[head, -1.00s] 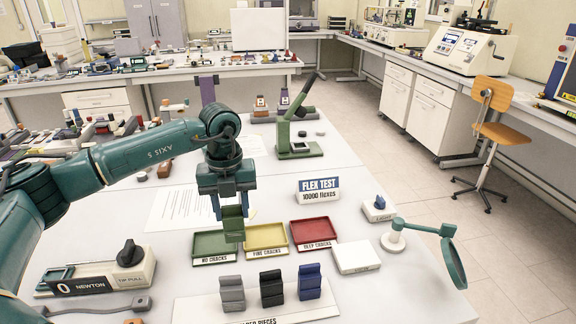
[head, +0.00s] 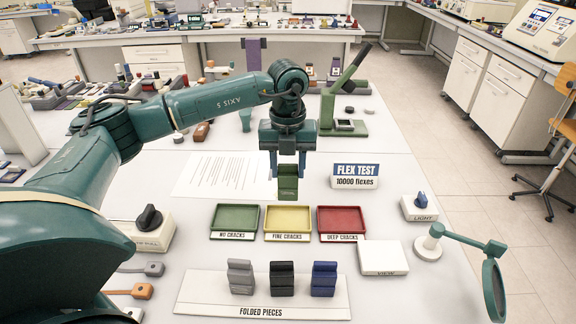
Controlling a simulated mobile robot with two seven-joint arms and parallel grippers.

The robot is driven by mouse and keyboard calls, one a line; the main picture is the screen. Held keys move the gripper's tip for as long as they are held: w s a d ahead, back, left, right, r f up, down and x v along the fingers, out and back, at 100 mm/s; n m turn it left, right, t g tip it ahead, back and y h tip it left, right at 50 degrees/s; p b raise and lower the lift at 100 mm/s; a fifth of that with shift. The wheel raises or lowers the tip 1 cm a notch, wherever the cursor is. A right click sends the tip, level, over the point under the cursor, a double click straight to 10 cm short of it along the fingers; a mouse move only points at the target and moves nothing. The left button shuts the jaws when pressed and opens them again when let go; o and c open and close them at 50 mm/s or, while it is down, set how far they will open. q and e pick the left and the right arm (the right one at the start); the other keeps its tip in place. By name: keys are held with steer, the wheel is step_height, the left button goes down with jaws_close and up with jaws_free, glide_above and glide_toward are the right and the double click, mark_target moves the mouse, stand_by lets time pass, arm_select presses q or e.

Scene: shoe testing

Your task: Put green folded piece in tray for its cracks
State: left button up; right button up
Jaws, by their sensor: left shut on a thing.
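My left gripper (head: 287,172) is shut on the green folded piece (head: 288,186) and holds it above the table, behind the yellow tray as I see it. The green tray (head: 235,207), labelled NO CRACKS, the yellow tray (head: 288,207), labelled FINE CRACKS, and the red tray (head: 341,208), labelled DEEP CRACKS, stand in a row and look empty. Any cracks on the green piece are too small to tell. My right gripper is not in view.
A board labelled FOLDED PIECES (head: 190,293) holds grey (head: 241,277), black (head: 282,279) and blue (head: 324,279) pieces. A white VIEW block (head: 383,257), a magnifier (head: 494,285), a LIGHT switch (head: 420,207), a FLEX TEST sign (head: 355,175) and a green lever press (head: 345,100) stand nearby.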

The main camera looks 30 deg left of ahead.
mark_target(288, 189)
arm_select(q)
steer(key=shift+f+b, duration=0.4)
steer(key=shift+f, duration=0.35)
step_height(288, 189, down, 3)
steer(key=shift+f+b, duration=0.15)
steer(key=shift+b, duration=1)
steer(key=shift+f, duration=0.4)
steer(key=shift+b, duration=0.3)
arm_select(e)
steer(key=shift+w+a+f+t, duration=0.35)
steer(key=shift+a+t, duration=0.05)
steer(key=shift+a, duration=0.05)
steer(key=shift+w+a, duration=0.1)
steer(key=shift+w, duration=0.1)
arm_select(q)
steer(key=shift+f, duration=0.15)
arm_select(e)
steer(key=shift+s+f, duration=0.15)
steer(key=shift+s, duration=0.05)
arm_select(q)
steer(key=shift+f, duration=0.35)
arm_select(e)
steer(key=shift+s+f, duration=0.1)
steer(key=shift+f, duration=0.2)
